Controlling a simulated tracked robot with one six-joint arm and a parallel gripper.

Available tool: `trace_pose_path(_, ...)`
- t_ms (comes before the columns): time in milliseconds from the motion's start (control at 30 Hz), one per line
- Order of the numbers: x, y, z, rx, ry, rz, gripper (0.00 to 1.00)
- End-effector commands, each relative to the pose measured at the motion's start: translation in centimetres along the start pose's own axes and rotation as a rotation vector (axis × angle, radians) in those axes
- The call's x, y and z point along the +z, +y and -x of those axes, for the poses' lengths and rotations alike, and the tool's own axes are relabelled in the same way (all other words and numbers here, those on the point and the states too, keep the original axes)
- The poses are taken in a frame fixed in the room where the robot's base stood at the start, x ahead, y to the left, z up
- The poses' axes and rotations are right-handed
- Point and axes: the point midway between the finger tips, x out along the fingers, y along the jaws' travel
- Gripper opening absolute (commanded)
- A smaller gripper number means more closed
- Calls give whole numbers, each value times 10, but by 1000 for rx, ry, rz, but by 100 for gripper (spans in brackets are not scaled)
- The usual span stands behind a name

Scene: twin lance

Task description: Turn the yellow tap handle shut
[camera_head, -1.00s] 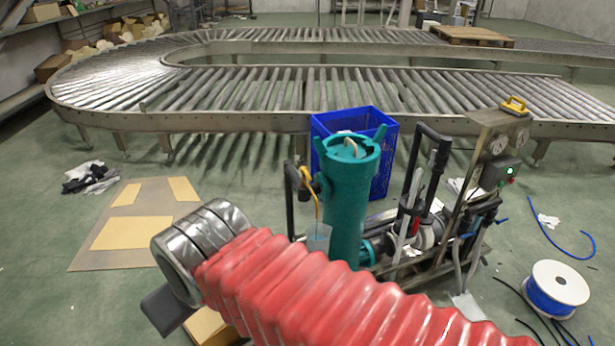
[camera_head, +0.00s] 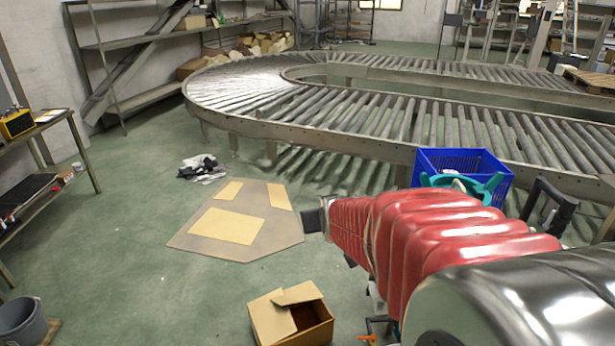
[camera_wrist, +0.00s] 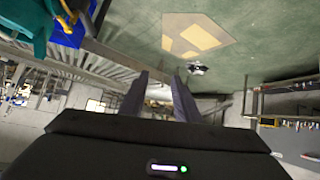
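The teal tank (camera_head: 484,188) shows only its rim, beyond my red-sleeved arm. The rest of the tank, and any tap on it, is hidden there in the head view. In the wrist view, part of the teal tank (camera_wrist: 28,22) is at the upper left corner, with a small yellow piece (camera_wrist: 67,11) beside it, perhaps the tap handle; its angle is not clear. My gripper (camera_wrist: 160,75) has its two dark fingers apart with nothing between them. It also shows in the head view (camera_head: 314,219), left of the tank and apart from it.
A blue crate (camera_head: 462,165) stands behind the tank, by the roller conveyor (camera_head: 330,145). An open cardboard box (camera_head: 290,315) and a flat cardboard sheet (camera_head: 190,240) lie on the floor. A bench (camera_head: 50,125) and a grey bucket (camera_head: 22,322) are at left. Floor between is free.

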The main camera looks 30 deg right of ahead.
Motion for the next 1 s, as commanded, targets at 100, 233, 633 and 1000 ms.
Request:
trace_pose_path(100, -2, 26, -29, 17, 45, -29, 29)
trace_pose_path(233, -5, 58, -57, 43, 106, -52, 29)
trace_pose_path(633, 17, 154, -122, 79, 290, -131, 29)
trace_pose_path(1000, 71, 234, -151, 73, 470, -233, 29)
